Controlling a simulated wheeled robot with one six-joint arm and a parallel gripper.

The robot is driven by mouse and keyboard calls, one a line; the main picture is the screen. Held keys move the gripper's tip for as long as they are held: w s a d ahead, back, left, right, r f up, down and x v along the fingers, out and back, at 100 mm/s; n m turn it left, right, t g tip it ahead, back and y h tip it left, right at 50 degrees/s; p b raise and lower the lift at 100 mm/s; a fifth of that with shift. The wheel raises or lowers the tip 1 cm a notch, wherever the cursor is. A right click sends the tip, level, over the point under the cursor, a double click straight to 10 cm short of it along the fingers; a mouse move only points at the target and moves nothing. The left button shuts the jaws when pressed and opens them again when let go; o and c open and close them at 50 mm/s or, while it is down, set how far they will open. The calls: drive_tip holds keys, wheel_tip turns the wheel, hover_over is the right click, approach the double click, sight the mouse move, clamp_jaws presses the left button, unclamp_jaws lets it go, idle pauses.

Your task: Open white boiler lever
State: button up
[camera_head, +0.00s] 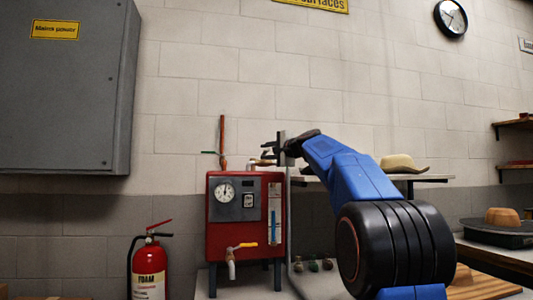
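The red boiler (245,220) stands on a bench left of centre, with a round gauge and a sight tube on its front. A yellow lever (243,246) sits on the tap low on its front. A small green lever (208,153) is on the copper pipe at the top left. I cannot clearly pick out a white lever; small pale and brass fittings (263,161) show above the boiler's top right. My gripper (281,150) is beside these fittings, at the end of my blue arm. It is small and dark, and whether it touches them or is open cannot be told.
A red fire extinguisher (148,268) stands left of the boiler. A grey cabinet (65,100) hangs on the wall at upper left. A tan hat (402,164) rests on a shelf (434,178) behind my arm. Several small knobs (313,266) are at the boiler's right.

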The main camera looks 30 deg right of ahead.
clamp_jaws()
idle(1.4)
